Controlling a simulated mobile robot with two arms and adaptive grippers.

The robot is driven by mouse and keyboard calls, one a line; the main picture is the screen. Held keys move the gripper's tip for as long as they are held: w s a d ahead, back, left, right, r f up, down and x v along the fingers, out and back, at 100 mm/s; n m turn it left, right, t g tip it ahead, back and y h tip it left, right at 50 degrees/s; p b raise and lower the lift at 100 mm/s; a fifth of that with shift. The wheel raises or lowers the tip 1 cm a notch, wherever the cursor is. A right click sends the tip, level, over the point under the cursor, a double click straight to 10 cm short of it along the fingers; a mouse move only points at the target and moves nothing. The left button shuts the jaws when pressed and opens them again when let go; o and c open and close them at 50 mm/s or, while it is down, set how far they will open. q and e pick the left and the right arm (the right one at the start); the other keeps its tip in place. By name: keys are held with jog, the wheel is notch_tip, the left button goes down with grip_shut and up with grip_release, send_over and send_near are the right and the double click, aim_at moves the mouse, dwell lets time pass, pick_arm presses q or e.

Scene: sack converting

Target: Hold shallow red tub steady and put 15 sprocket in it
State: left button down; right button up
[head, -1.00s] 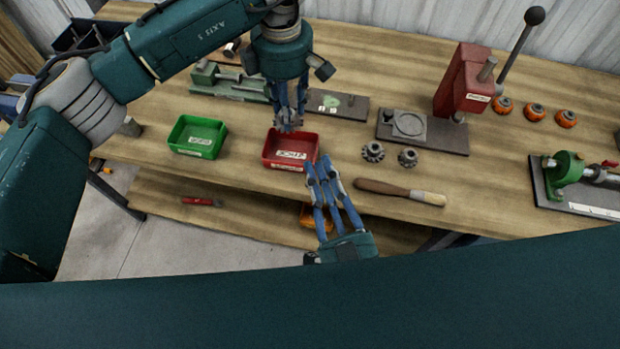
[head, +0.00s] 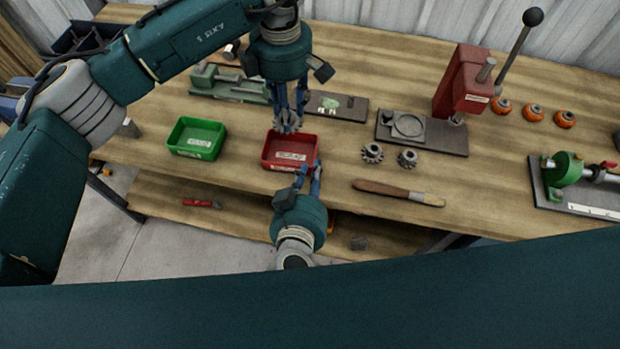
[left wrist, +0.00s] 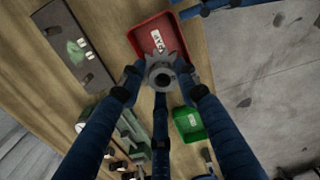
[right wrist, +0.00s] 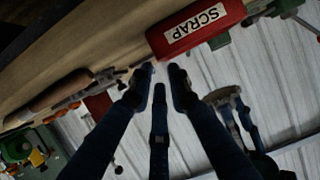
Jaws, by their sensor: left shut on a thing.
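The shallow red tub (head: 290,151) stands on the bench, its inside facing up and looking empty in the head view. Its "SCRAP" label shows on its wall in the right wrist view (right wrist: 200,24). My left gripper (head: 287,124) is over the tub's back edge, pointing down. In the left wrist view its fingers close around a grey toothed sprocket (left wrist: 163,74). My right gripper (head: 311,168) is at the tub's front right corner. In the right wrist view its fingers are apart with nothing between them; whether one touches the tub cannot be told.
Two grey toothed wheels (head: 390,156) stand right of the tub, with a wooden-handled brush (head: 398,193) in front of them. A green tub (head: 197,138) is to the left. A red press (head: 464,84) and several orange parts (head: 532,111) are at the back right.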

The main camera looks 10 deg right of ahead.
aim_at(317, 151)
jog(key=x, duration=0.9)
jog(key=shift+c, duration=0.5)
grip_shut()
